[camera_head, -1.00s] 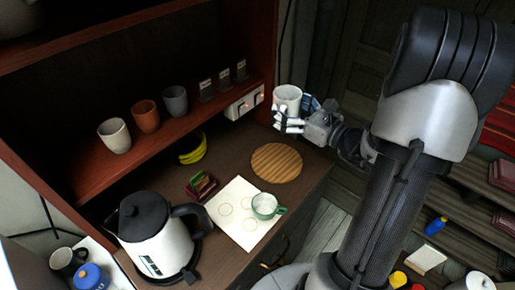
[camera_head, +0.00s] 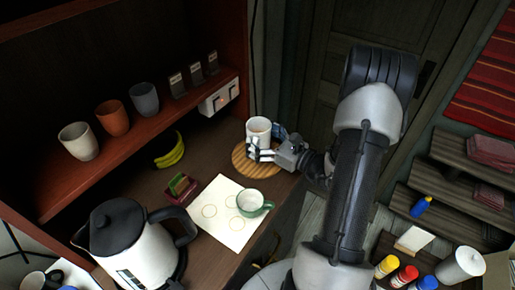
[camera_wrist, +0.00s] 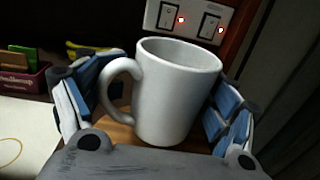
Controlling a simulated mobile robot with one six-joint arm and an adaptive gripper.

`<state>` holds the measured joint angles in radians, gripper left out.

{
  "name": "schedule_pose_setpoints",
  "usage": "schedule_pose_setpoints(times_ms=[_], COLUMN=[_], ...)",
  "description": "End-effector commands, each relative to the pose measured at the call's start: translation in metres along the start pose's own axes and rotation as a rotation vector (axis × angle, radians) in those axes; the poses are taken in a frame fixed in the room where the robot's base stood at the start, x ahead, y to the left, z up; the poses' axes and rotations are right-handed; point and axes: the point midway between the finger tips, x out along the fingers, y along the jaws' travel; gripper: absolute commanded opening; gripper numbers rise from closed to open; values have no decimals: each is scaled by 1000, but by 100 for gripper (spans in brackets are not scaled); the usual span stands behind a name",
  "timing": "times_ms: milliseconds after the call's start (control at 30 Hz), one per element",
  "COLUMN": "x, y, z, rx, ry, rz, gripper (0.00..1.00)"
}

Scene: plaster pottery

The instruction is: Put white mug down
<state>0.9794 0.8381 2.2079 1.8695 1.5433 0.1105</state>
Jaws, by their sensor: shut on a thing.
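The white mug (camera_head: 258,130) is upright over the round wooden board (camera_head: 240,158) at the back right of the counter. My gripper (camera_head: 262,150) is shut on the mug from the front right. In the wrist view, the mug (camera_wrist: 177,90) stands between my two blue-padded fingers, with its handle to the left beside the left finger. The wooden board (camera_wrist: 122,132) shows below it.
A green cup (camera_head: 252,203) stands on a white sheet (camera_head: 222,228) in front of the board. A kettle (camera_head: 130,245) is at front left. Bananas (camera_head: 170,152) and a small dark red box (camera_head: 180,188) lie behind. Several cups, including a grey one (camera_head: 144,98), stand on the shelf above.

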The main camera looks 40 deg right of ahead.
Motion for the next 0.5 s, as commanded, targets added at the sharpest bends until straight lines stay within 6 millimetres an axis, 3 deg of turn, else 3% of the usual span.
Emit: schedule_pose_setpoints(times_ms=[300, 500], x=[0, 0], y=[-1, -1], z=[-38, -42], rx=[3, -2], ry=[-1, -2], rz=[0, 0], gripper=[42, 42])
